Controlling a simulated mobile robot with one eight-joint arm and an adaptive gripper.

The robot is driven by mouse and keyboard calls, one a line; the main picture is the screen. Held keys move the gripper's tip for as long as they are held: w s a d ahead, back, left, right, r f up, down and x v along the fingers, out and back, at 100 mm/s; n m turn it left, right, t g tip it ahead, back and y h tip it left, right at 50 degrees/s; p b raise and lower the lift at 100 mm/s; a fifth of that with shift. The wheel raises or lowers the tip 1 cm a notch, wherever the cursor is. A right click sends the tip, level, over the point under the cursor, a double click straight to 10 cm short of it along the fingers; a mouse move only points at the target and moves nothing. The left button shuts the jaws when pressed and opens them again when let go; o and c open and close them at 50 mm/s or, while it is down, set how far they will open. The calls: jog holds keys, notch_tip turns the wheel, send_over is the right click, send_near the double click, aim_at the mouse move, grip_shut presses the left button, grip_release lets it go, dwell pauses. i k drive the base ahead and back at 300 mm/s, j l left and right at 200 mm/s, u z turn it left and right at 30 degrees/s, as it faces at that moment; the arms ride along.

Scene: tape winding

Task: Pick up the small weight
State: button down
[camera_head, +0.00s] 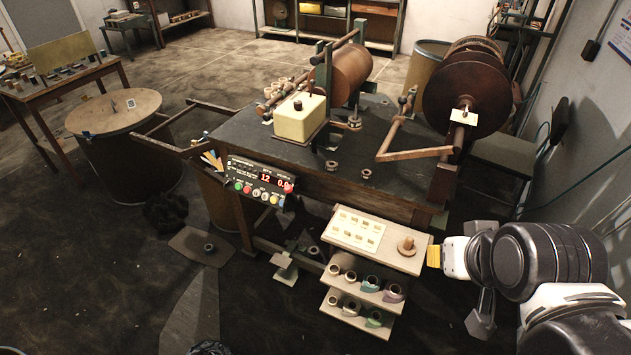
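Several small dark round pieces are on the dark workbench (250,135): one (353,122) stands near the roller, and two more (331,167) (366,173) lie towards the front edge. I cannot tell which of them, if any, is the small weight. My gripper (440,257) is at the right, at the end of my black and white arm, beside the right edge of the small wooden stand. A yellowish tip shows there, and grey finger-like parts show above and below. Its opening is not clear, and I see nothing held in it.
The stand (385,238) has a wooden peg on top and shelves of tape rolls below. A control box (262,183) with a red display hangs at the bench front. A crank (415,153) and large reel (468,98) stand at the right. Floor is open at front left.

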aim_at(365, 174)
jog(key=i+j+z, duration=0.1)
jog(key=j, duration=0.25)
jog(key=i+j+z, duration=0.1)
jog(key=i+j, duration=0.2)
jog(key=i+j+z, duration=0.15)
jog(key=j, duration=0.35)
jog(key=i+j+z, duration=0.1)
jog(key=j, duration=0.3)
jog(key=i+j+z, duration=0.1)
jog(key=j, duration=0.35)
jog(key=i+j+z, duration=0.1)
jog(key=j, duration=0.35)
jog(key=i+j+z, duration=0.1)
jog(key=i+j, duration=0.15)
jog(key=j, duration=0.2)
jog(key=j+z, duration=0.15)
jog(key=j, duration=0.3)
jog(key=i, duration=0.05)
